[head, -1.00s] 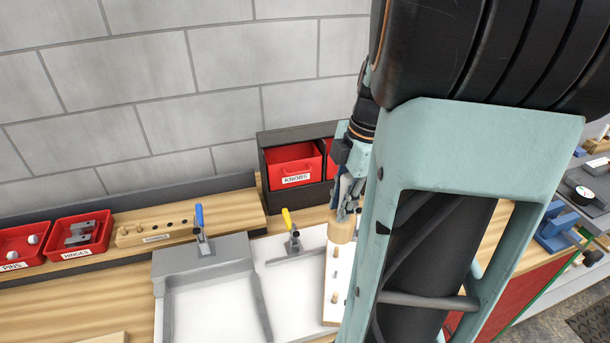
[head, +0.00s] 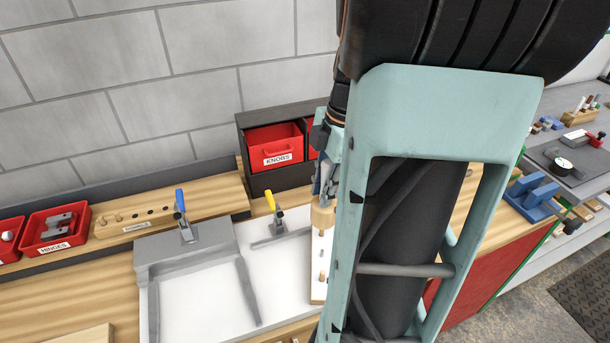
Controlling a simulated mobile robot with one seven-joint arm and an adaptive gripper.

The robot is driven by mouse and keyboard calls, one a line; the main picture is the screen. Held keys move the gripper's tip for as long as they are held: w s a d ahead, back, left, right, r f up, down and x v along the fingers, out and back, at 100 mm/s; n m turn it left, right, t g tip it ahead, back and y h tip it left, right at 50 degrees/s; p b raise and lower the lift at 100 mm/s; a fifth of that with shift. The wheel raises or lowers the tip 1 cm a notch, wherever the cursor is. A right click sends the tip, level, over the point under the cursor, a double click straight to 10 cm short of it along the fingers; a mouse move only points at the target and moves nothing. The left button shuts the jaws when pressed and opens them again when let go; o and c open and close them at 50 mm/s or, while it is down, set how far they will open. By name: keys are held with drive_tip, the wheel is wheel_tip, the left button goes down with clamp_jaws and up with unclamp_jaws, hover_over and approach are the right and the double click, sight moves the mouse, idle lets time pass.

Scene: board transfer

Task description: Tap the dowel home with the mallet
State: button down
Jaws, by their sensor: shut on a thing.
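My gripper (head: 324,190) is shut on the mallet, whose pale wooden head (head: 322,216) shows just below the fingers; the handle is mostly hidden. The mallet head is over the far part of a narrow board (head: 318,291) with pale wooden faces. Dowels stand up from this board, one clearly at its near part (head: 321,277). Whether the mallet touches a dowel I cannot tell. My arm covers the board's right side.
A grey fixture (head: 152,270) with blue-handled (head: 180,200) and yellow-handled (head: 270,201) clamps stands left of the board. Behind are a red KNOBS bin (head: 273,141), a HINGES bin (head: 75,243) and a wooden peg rack (head: 108,230). The left bench is mostly clear.

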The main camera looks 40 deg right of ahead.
idle(0.4)
wheel_tip(320, 180, down, 3)
drive_tip(key=b, duration=0.2)
drive_tip(key=shift+w+b, duration=0.1)
drive_tip(key=shift+b, duration=0.25)
drive_tip(key=shift+r+p, duration=1.15)
drive_tip(key=shift+r, duration=0.25)
drive_tip(key=shift+f+b, duration=1)
drive_tip(key=shift+f, duration=0.25)
drive_tip(key=shift+d+r, duration=0.1)
drive_tip(key=shift+r+p, duration=1)
drive_tip(key=shift+r, duration=0.25)
drive_tip(key=shift+f, duration=0.1)
